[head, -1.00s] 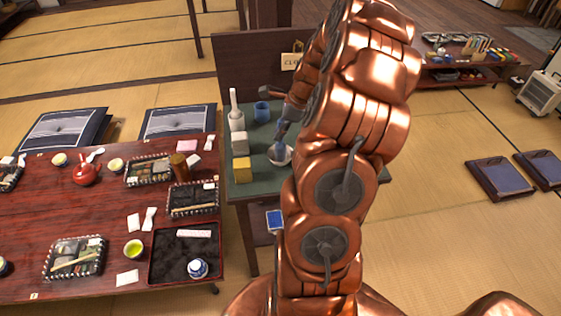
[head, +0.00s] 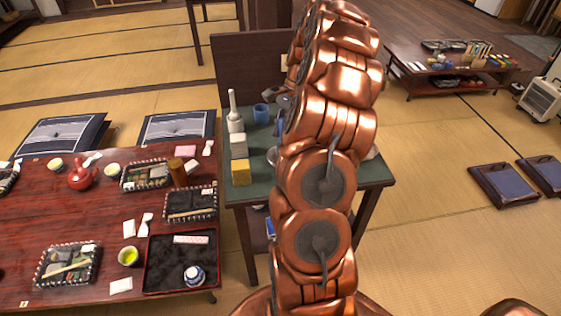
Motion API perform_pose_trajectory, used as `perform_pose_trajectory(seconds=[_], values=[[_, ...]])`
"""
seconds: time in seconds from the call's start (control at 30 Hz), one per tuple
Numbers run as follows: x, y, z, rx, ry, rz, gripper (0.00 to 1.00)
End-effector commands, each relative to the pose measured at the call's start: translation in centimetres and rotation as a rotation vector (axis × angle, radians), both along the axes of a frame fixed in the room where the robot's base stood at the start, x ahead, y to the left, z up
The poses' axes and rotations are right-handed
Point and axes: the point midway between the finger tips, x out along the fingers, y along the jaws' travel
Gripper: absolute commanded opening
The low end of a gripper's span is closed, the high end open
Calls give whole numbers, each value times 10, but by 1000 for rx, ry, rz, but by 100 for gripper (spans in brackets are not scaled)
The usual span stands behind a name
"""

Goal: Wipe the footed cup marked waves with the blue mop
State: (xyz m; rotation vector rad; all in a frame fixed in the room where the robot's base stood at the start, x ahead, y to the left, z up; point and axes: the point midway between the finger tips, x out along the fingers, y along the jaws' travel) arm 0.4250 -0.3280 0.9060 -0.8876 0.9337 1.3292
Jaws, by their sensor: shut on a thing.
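My gripper (head: 284,101) is almost wholly hidden behind my copper arm, over the green side table (head: 260,192). It is shut on the blue mop, which the arm hides now. A sliver of a pale round thing (head: 272,155) shows on that table at the arm's left edge; I cannot tell its marking. A small white cup with blue bands (head: 194,275) stands in the black tray (head: 154,284) on the red low table. Its pattern is too small to read as waves.
On the side table stand a blue cup (head: 261,113), a white long-necked thing (head: 234,112), a pale block (head: 239,145) and a yellow block (head: 241,172). A dark board (head: 240,65) rises behind. Tatami at right is mostly clear.

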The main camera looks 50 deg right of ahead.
Motion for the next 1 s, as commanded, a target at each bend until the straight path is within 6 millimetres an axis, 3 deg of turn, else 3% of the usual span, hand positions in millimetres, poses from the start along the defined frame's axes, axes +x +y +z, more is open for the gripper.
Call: perform_pose_trajectory(seconds=[0.27, 1.0], values=[[-1, 1, 1, 2, 1, -33, 0], [4, 4, 4, 3, 4, -807, 0]])
